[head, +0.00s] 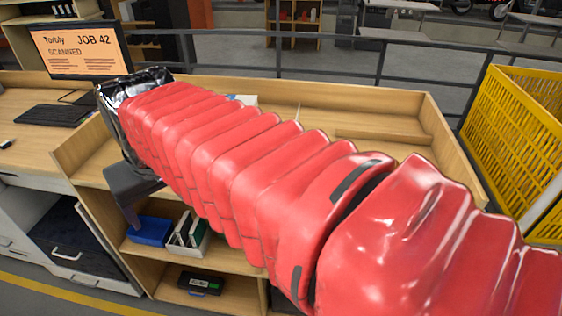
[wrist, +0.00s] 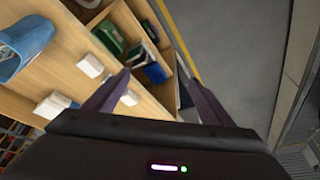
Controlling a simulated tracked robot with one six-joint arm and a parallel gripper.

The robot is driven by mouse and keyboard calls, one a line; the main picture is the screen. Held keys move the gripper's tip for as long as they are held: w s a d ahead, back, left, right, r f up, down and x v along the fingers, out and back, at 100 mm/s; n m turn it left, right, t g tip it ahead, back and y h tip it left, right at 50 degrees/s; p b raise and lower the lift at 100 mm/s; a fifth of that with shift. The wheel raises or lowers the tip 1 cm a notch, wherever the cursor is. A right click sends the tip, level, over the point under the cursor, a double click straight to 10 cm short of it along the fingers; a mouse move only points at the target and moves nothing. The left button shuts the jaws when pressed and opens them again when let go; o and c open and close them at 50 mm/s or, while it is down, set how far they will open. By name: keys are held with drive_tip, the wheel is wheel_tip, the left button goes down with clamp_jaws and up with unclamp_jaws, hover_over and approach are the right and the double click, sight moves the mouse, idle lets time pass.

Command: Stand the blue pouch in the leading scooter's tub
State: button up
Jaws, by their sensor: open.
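My gripper (wrist: 150,68) is open in the wrist view, with its two dark fingers spread and nothing visible between them. In the head view the gripper (head: 132,190) hangs at the left end of the wooden bench. A blue object (wrist: 27,38) with a paler patch lies on the wooden surface at the upper left of the wrist view, clear of the fingers. It may be the blue pouch, but it is cut by the frame edge.
Small white blocks (wrist: 90,65) sit on the wood. A monitor (head: 78,49) stands left, a yellow crate (head: 510,140) right.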

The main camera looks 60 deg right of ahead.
drive_tip(key=w+d+r+m+g, duration=0.1)
drive_tip(key=w+d+r+m, duration=0.15)
drive_tip(key=d, duration=0.75)
drive_tip(key=w+d+r+m+g, duration=0.1)
drive_tip(key=d+r+m+g, duration=0.15)
drive_tip(key=d, duration=0.75)
drive_tip(key=s+d+m, duration=0.2)
drive_tip(key=s+d, duration=0.1)
drive_tip(key=d, duration=0.5)
drive_tip(key=s+d+m+y, duration=0.1)
drive_tip(key=s+d+m, duration=0.2)
drive_tip(key=d, duration=0.6)
drive_tip(key=shift+s+d+r+g, duration=0.25)
drive_tip(key=shift+s+r+g, duration=0.05)
drive_tip(key=shift+s+g, duration=0.05)
drive_tip(key=shift+f, duration=4.35)
drive_tip(key=shift+w+a+f, duration=0.1)
drive_tip(key=shift+f, duration=1.2)
drive_tip(key=shift+w+a+f, duration=0.1)
drive_tip(key=shift+f, duration=1.2)
